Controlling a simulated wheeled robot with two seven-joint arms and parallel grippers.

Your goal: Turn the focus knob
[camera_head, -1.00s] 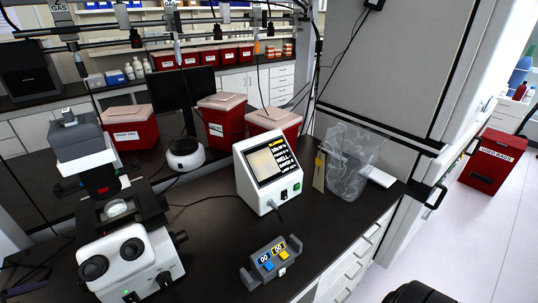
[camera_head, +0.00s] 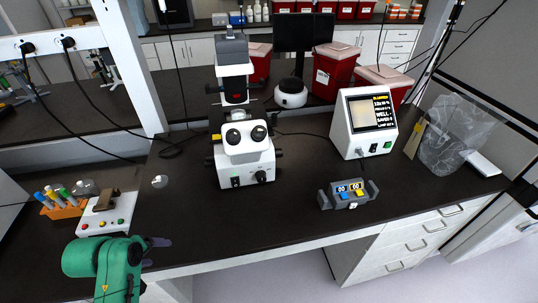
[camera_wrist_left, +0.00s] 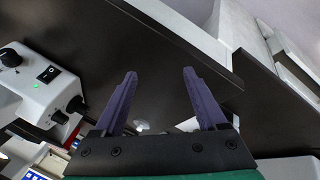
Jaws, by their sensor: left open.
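The white and black microscope (camera_head: 245,165) stands upright in the middle of the bench in the head view. A dark side knob (camera_head: 277,153) sticks out at its right, and a dark round knob (camera_head: 261,176) is on its front. In the left wrist view, the microscope (camera_wrist_left: 35,88) fills the left edge, with a dark side knob (camera_wrist_left: 74,105) facing the gripper side. My left gripper (camera_head: 158,241) is low at the bench's front edge, left of the microscope and apart from it. Its purple fingers (camera_wrist_left: 158,72) are open and empty. My right gripper is out of view.
A small box with coloured buttons (camera_head: 106,220) and an orange tube rack (camera_head: 65,208) stand at the left. Bare bench (camera_head: 200,235) lies in front of the microscope.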

